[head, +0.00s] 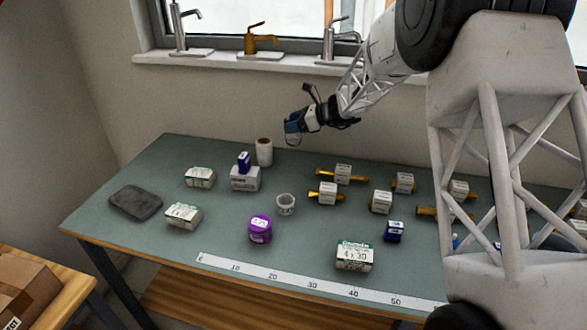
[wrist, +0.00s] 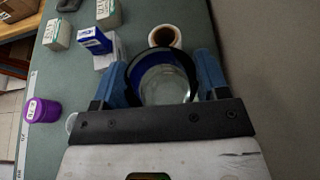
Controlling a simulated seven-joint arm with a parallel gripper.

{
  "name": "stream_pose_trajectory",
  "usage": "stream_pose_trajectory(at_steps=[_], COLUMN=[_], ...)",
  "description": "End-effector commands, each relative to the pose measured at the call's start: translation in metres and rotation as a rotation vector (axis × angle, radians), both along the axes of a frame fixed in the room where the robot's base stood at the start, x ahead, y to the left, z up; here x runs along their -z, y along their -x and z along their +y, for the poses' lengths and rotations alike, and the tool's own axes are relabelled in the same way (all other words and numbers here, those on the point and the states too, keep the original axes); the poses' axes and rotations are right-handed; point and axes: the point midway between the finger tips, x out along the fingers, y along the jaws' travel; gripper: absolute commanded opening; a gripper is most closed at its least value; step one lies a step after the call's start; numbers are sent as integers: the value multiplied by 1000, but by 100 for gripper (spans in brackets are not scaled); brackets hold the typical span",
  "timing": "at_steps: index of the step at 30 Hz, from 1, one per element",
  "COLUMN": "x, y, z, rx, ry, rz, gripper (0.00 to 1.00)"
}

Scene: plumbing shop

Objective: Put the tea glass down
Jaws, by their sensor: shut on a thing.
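The tea glass (wrist: 165,84) is see-through with a dark round rim. It sits between the blue fingers of my gripper (wrist: 163,76) in the wrist view, and the gripper is shut on it. The glass is small there and hard to tell from the fingers. The table also shows below the glass in the wrist view.
A pale cup (head: 286,204) and a purple tub (head: 260,229) are nearer the front. Several boxes and brass fittings lie to the right.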

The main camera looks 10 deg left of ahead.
Motion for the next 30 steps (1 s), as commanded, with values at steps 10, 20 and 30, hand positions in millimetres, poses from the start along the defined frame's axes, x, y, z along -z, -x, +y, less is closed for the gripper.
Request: stream_pose_trajectory(at_steps=[10,20,30], x=[1,32,63], y=[0,0,0], z=[1,0,0], rx=[0,0,0], ry=[0,2,1], rz=[0,2,1], gripper=[43,43,43])
